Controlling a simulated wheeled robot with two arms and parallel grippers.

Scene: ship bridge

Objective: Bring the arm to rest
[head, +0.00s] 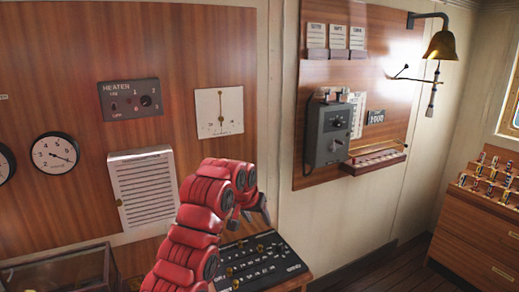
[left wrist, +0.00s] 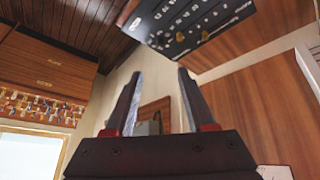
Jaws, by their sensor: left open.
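My left arm comes in from the bottom of the head view, red and jointed, and ends at my left gripper (head: 262,208). The gripper is in front of the wall, above the black switch panel (head: 255,262). In the left wrist view my left gripper (left wrist: 158,95) shows two grey fingers spread apart with nothing between them. The same switch panel (left wrist: 190,25) lies beyond the fingertips in that view, apart from them. My right gripper shows in neither view.
A wooden wall carries a heater panel (head: 131,100), a white louvred vent (head: 144,188) and a dial (head: 219,112). A grey telephone box (head: 328,132) hangs on the board to the right. A brass bell (head: 441,44) hangs at upper right. A wooden cabinet (head: 478,235) stands at far right.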

